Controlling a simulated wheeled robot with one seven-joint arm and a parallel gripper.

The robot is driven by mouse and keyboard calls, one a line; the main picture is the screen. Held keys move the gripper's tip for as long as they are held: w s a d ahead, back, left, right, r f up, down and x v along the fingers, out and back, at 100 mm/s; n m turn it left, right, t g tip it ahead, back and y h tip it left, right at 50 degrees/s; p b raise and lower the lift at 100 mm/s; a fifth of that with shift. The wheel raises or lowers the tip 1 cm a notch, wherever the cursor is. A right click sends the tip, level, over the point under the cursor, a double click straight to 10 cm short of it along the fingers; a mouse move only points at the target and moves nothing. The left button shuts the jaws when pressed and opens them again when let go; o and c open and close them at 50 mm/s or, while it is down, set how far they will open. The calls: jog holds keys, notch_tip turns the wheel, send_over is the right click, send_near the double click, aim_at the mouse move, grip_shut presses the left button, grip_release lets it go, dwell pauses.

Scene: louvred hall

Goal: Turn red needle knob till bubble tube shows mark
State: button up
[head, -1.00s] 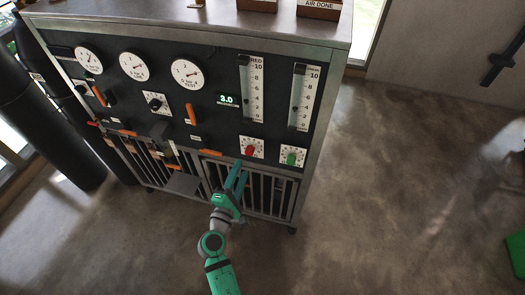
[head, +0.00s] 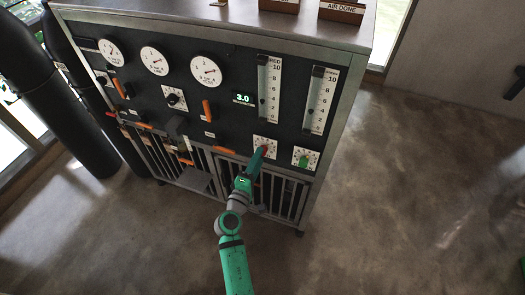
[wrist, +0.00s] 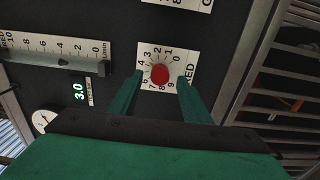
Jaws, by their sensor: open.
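The red needle knob (wrist: 159,74) sits on a white numbered dial plate (wrist: 150,55) in the wrist view. My gripper (wrist: 160,78) is open, with one finger on each side of the knob and gaps visible between; I cannot tell how deep the fingertips reach. No separate target mark is discernible.
A green knob (head: 304,160) is just right of the red one, under a second tube (head: 320,100). A lit display (head: 243,99) reads 3.0. Round gauges (head: 205,70) and an orange handle (head: 207,110) are to the left. Floor at right is clear.

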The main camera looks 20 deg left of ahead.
jog(key=shift+w, duration=1.45)
jog(key=shift+w+d, duration=0.15)
jog(key=shift+w, duration=0.05)
grip_shut()
jog(key=shift+a+r, duration=0.15)
jog(key=shift+a, duration=0.1)
